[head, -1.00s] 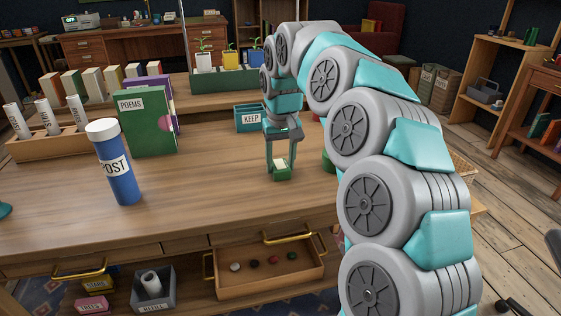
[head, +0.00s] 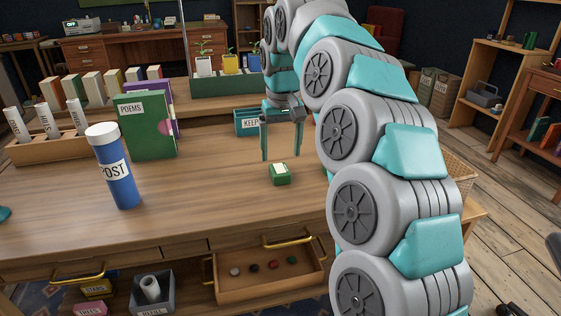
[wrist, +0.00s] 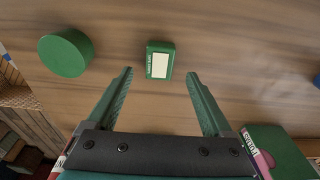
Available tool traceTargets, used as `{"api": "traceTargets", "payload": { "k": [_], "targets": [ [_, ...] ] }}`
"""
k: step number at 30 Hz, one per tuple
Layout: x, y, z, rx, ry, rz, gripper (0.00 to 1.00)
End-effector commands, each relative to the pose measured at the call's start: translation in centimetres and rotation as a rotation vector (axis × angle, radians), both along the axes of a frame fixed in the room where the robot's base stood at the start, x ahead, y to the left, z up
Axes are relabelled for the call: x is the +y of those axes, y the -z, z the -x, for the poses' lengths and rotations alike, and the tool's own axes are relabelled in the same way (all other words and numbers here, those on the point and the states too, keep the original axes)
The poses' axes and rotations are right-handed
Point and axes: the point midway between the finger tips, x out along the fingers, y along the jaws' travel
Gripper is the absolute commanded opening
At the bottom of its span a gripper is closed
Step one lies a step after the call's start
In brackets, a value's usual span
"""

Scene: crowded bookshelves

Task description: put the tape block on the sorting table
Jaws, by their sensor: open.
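The tape block is a small green block with a pale label (head: 280,174). It sits on the wooden sorting table (head: 225,185), right of the middle. It also shows in the wrist view (wrist: 160,60), just beyond the fingertips and between their lines. My gripper (head: 281,157) is open and empty above and behind the block, apart from it. Both fingers show spread in the wrist view (wrist: 160,72).
A blue POST tube (head: 118,170) stands at the left. Green and purple books (head: 145,125) and a teal KEEP box (head: 247,122) stand behind. A round green object (wrist: 65,53) lies left of the block in the wrist view. An open drawer (head: 268,285) juts out in front.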

Motion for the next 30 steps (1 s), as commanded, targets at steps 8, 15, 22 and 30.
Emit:
{"api": "traceTargets", "payload": {
  "k": [8,15,22,30],
  "targets": [
    [-0.1,-3.8,0.3,-0.004,0.001,-0.001,0.85],
    [-0.3,-6.3,0.6,-0.002,0.001,-0.001,0.85],
    [-0.2,-6.5,0.7,0.000,-0.001,-0.001,0.85],
    [-1.7,-6.3,2.5,0.016,-0.006,0.006,0.85]
  ]
}}
